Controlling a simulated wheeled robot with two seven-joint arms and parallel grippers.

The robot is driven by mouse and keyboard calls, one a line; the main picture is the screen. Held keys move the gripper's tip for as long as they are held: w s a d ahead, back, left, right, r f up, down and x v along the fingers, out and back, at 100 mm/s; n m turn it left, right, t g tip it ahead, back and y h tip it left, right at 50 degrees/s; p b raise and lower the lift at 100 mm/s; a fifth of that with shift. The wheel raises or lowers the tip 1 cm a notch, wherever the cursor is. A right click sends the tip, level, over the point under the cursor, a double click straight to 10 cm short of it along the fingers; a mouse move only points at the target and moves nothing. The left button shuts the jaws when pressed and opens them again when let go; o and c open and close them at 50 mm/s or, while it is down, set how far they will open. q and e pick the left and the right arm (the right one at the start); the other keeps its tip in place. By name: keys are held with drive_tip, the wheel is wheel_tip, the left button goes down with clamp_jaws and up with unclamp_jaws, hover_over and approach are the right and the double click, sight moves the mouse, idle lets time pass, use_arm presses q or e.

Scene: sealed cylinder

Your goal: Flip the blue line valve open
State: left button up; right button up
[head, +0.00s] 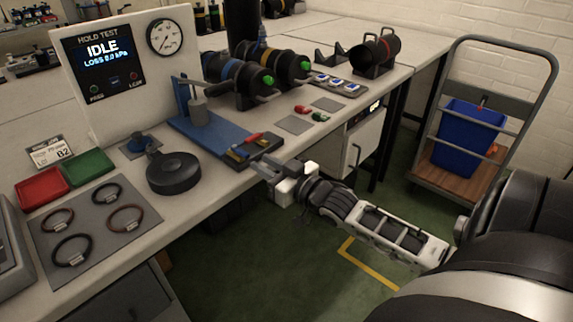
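A dark valve block sits at the near end of a blue base plate (190,128) on the bench. It carries a red lever (253,138) and small yellow and blue parts (237,154). Which of these is the blue line valve's handle is too small to tell for sure. My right gripper (263,168) is just in front of the block, by the bench's front edge, and appears apart from the levers. Its fingers are too small to show whether they are open or shut. My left gripper is not in view.
A hold test panel (100,70) reads IDLE. A black round device (173,172) stands left of the block. Capped cylinders (238,75) lie behind. Red (41,187) and green (88,167) trays and several rings on a grey mat (92,250) are at left. A cart (470,180) stands right.

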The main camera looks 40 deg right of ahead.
drive_tip(key=s, duration=0.6)
drive_tip(key=shift+s+d, duration=0.15)
drive_tip(key=shift+d, duration=0.15)
